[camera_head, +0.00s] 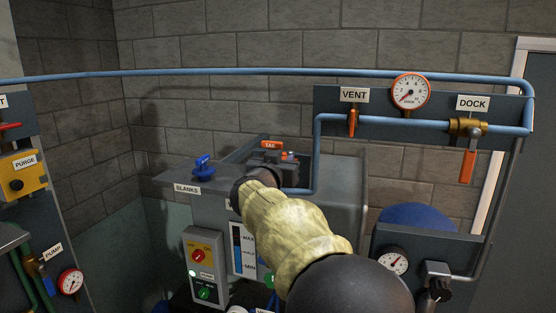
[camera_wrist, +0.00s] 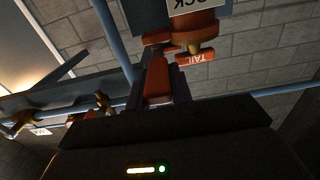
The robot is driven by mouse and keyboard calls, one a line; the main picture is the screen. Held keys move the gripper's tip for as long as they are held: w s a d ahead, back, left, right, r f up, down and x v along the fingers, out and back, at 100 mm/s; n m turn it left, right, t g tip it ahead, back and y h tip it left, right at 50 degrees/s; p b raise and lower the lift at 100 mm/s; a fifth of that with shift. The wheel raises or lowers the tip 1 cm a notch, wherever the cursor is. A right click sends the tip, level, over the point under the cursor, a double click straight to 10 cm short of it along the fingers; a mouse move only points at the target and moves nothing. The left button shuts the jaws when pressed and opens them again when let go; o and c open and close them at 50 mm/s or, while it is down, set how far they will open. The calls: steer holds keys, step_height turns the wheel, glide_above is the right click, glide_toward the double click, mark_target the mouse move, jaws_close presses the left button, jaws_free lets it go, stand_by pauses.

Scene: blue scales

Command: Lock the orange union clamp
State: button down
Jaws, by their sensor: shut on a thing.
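The orange union clamp (camera_wrist: 200,32) is close ahead of my gripper in the wrist view, with a red tag reading TAIL beside it. An orange lever (camera_wrist: 157,82) sits between the dark fingers of my gripper (camera_wrist: 158,97), which is shut on it. In the head view my arm reaches to the middle, and my gripper (camera_head: 268,168) is at a small orange-tagged assembly (camera_head: 270,145). My arm and gripper hide most of the clamp there. A sign with partly cut-off, inverted letters stands above the clamp in the wrist view.
A blue pipe (camera_head: 300,71) runs across above the clamp. To the right is a panel with VENT and DOCK valves and a gauge (camera_head: 410,91). A blue valve (camera_head: 203,167) stands left on the grey BLANKS shelf. A control box (camera_head: 202,262) is below.

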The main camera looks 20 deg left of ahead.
steer(key=shift+f, duration=0.1)
steer(key=c, duration=1.7)
jaws_free()
steer(key=shift+d, duration=0.1)
steer(key=o, duration=0.5)
steer(key=shift+w, duration=0.2)
steer(key=shift+c, duration=0.2)
steer(key=shift+s, duration=0.15)
steer(key=shift+s+a+f+b, duration=0.1)
steer(key=shift+s+a+b, duration=0.1)
steer(key=shift+s+b, duration=0.35)
steer(key=s+b, duration=0.6)
steer(key=s, duration=1)
steer(key=shift+b, duration=0.3)
